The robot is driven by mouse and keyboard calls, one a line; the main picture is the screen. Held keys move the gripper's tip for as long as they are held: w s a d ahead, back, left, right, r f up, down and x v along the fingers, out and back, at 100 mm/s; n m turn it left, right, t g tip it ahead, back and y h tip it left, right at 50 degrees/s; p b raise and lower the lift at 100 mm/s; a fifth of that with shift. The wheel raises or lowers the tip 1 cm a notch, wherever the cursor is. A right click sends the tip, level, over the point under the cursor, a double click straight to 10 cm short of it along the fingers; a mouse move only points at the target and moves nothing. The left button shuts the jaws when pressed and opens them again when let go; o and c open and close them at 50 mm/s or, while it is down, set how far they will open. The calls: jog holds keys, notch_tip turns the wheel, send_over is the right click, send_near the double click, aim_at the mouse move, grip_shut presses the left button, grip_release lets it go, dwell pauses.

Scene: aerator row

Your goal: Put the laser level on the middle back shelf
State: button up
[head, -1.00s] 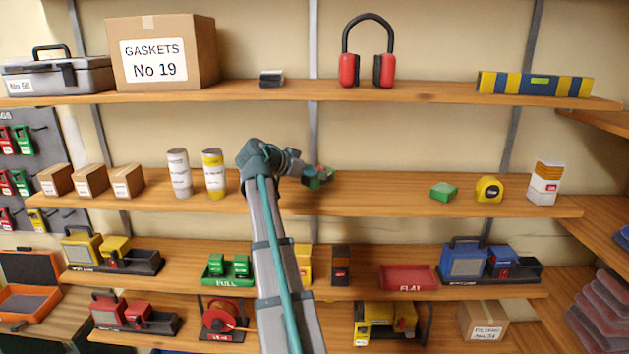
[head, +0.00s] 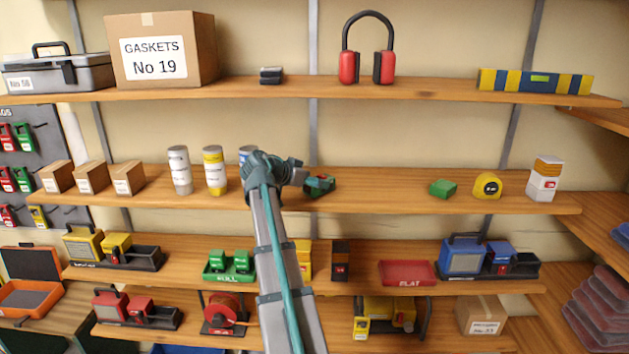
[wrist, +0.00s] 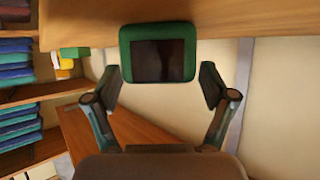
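The laser level, as I take it, is a green block with a dark panel (wrist: 158,60). In the head view it shows at the end of my arm as a green shape with a little red (head: 321,188), at the middle back shelf (head: 385,200). In the wrist view, which looks upside down, the block's top edge overlaps the shelf board. I cannot tell whether its base touches the shelf.
Several cans, with a yellow-and-grey one (head: 214,170), stand left of my gripper. A green box (head: 442,188), a yellow tape measure (head: 487,186) and a white-and-orange carton (head: 544,178) stand to the right. The shelf is clear between the laser level and the green box.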

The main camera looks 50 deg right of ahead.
jog(key=b+v, duration=0.3)
jog(key=v, duration=0.9)
jog(key=shift+b, duration=0.4)
